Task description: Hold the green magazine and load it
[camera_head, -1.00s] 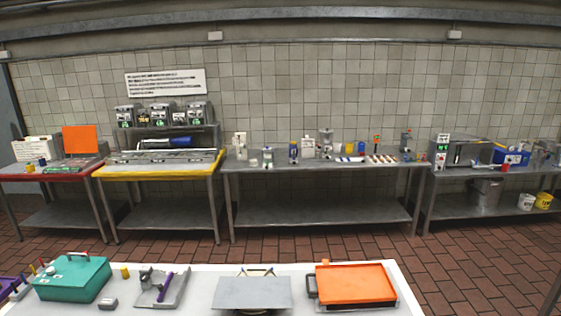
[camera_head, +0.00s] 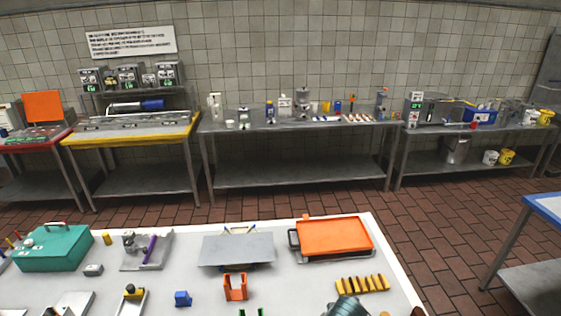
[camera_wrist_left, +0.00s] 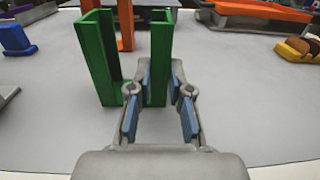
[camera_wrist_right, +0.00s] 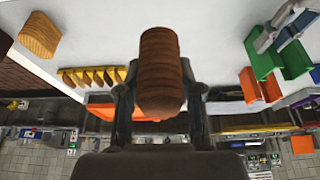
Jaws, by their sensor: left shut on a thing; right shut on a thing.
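The green magazine (camera_wrist_left: 97,60) stands upright on the white table in the left wrist view, an open channel with two tall walls. My left gripper (camera_wrist_left: 162,80) is shut on its right wall, one finger on each side. Only its top edges (camera_head: 250,312) show at the bottom of the head view. My right gripper (camera_wrist_right: 160,85) is shut on a brown ridged stack of round biscuits (camera_wrist_right: 160,70). In the right wrist view, which is upside down, the green magazine (camera_wrist_right: 262,60) is at the upper right, apart from the held stack.
An orange holder (camera_head: 235,288) stands just behind the green magazine. A blue block (camera_head: 183,298) is to its left. A row of yellow-brown pieces (camera_head: 362,284) lies at the right. An orange-topped tray (camera_head: 333,236), grey plate (camera_head: 237,250) and teal box (camera_head: 55,248) stand farther back.

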